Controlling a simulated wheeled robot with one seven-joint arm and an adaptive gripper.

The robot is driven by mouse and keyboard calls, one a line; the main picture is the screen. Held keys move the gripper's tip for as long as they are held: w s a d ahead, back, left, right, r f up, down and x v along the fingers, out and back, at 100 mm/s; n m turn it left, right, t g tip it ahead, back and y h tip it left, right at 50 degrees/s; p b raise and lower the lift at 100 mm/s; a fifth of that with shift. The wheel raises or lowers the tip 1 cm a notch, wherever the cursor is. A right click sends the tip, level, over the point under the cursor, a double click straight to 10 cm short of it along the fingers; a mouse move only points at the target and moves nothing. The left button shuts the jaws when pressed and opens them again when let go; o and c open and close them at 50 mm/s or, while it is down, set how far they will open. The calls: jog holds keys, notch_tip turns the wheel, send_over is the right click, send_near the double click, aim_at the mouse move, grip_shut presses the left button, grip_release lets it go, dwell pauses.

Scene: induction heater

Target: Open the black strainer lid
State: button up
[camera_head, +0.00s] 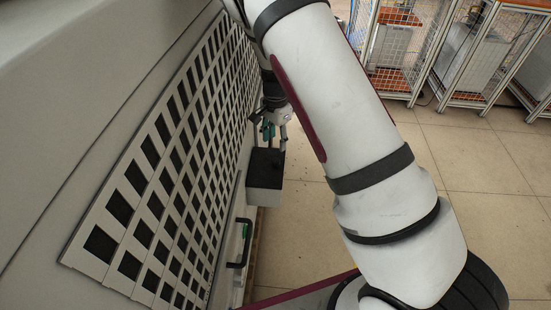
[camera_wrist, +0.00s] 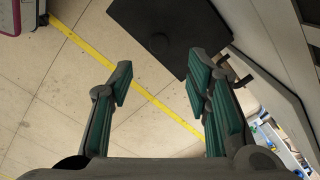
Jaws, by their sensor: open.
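The black strainer lid (camera_head: 266,163) lies on top of a light grey box that juts out from the side of the heater cabinet. My gripper (camera_head: 276,138) is beside the far end of the box in the head view. In the wrist view my gripper (camera_wrist: 160,75) is open and empty, its teal-padded fingers spread below the lid. I cannot tell whether the right finger touches the lid.
The cabinet's slotted grille panel (camera_head: 170,170) runs along the left, close to my gripper. A black handle (camera_head: 240,245) sticks out nearer than the box. Wire-mesh cages (camera_head: 400,45) stand at the back right. The tiled floor (camera_head: 480,150) between is clear.

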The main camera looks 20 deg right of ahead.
aim_at(276, 161)
notch_tip(276, 161, down, 9)
jog(key=shift+f+b, duration=0.15)
jog(key=shift+b, duration=0.75)
grip_shut()
